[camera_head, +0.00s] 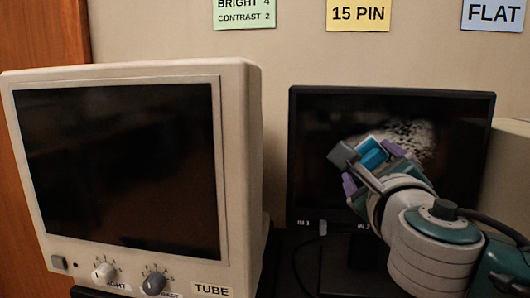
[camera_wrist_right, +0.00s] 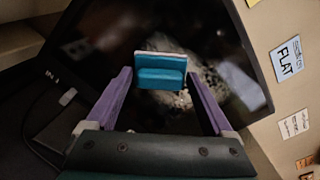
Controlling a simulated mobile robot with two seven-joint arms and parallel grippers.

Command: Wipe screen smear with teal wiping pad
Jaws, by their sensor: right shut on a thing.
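The flat black monitor (camera_head: 310,165) stands at the right in the head view. A pale, speckled smear (camera_head: 415,132) lies on its dark screen, and the smear (camera_wrist_right: 208,72) also shows behind the pad in the right wrist view. My right gripper (camera_head: 373,163) is in front of the screen, shut on the teal wiping pad (camera_head: 371,155). In the wrist view the pad (camera_wrist_right: 161,74), with a pale edge, sits between the purple fingers. The gripper and arm hide the screen's lower right part. I cannot tell whether the pad touches the screen. My left gripper is out of view.
A large beige tube monitor (camera_head: 242,150) with two knobs stands at the left. Signs hang on the wall, among them a yellow "15 PIN" (camera_head: 358,15) and a blue "FLAT" (camera_head: 493,14). A cable (camera_head: 297,262) hangs between the monitors.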

